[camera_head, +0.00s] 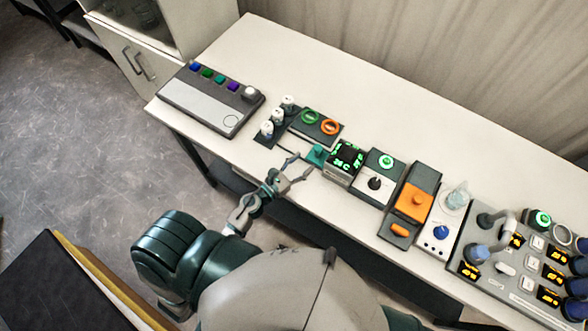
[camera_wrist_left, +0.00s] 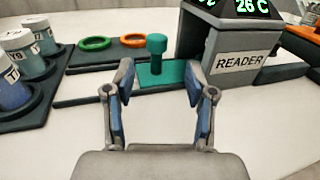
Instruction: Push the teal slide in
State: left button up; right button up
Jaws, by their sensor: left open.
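The teal slide (camera_head: 317,153) is a small flat plate with an upright round knob, at the left side of the dark reader box (camera_head: 345,159) near the table's front edge. In the left wrist view the teal slide (camera_wrist_left: 157,69) stands just beyond the fingers, its knob seen between them. The reader (camera_wrist_left: 232,52) is labelled "READER" and shows green digits. My left gripper (camera_head: 300,165) is open and empty, its fingers pointing at the slide. In the left wrist view the left gripper (camera_wrist_left: 158,88) has one finger on each side of the slide, and I cannot tell any contact. My right gripper is not in view.
Bare white tabletop lies behind.

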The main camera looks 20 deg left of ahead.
pick_arm(q)
jog(key=shift+v, duration=2)
jog(key=shift+d, duration=0.25)
jog(key=shift+a, duration=0.1)
jog(key=shift+f, duration=0.1)
